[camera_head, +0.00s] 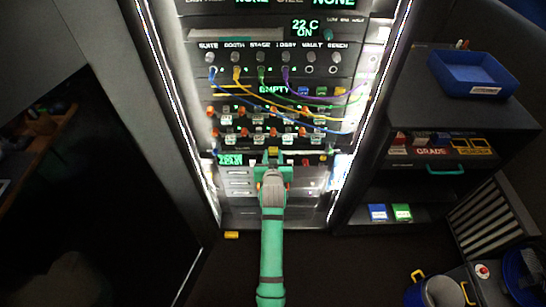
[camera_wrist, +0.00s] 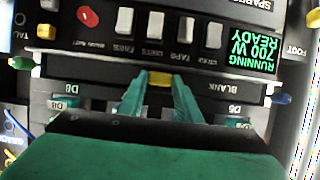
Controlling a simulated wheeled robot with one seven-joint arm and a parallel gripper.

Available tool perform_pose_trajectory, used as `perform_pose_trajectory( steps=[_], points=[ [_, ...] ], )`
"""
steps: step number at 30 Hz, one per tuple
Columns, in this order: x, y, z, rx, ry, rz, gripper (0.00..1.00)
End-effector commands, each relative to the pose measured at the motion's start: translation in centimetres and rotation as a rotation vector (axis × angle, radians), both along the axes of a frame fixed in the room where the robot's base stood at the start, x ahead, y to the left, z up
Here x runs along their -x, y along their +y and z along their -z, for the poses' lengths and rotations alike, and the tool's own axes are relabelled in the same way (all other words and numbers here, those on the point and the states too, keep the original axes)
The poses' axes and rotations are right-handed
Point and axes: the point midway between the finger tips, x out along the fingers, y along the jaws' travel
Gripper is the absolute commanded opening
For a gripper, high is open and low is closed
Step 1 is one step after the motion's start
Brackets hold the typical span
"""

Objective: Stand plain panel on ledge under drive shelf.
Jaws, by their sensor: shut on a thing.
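In the wrist view, which is upside down, my green gripper (camera_wrist: 160,88) is shut on a small yellow tab (camera_wrist: 160,78). Labels D8 and D5 show on either side.
Patch cables (camera_head: 275,97) hang across the rack above my gripper. Bright light strips edge the rack. A yellow block (camera_head: 231,235) lies on the floor at lower left. A dark cabinet with a blue tray (camera_head: 472,72) and an open shelf stands at right. Buckets stand at lower right.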

Motion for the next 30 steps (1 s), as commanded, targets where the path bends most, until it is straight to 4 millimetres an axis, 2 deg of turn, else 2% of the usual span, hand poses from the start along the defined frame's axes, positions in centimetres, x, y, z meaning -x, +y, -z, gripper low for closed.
perform_pose_trajectory(
  steps=[13, 14, 16, 26, 30],
  points=[
    [-1.0, 0.0, -0.1, 0.000, -0.003, 0.000, 0.00],
    [-1.0, 0.0, -0.1, 0.000, -0.003, 0.000, 0.36],
    [-0.9, 0.0, -0.1, 0.000, -0.003, 0.000, 0.52],
    [-0.8, 0.0, 0.0, 0.000, 0.001, 0.000, 0.53],
    [0.3, 0.0, -0.5, 0.001, -0.001, 0.000, 0.53]
  ],
)
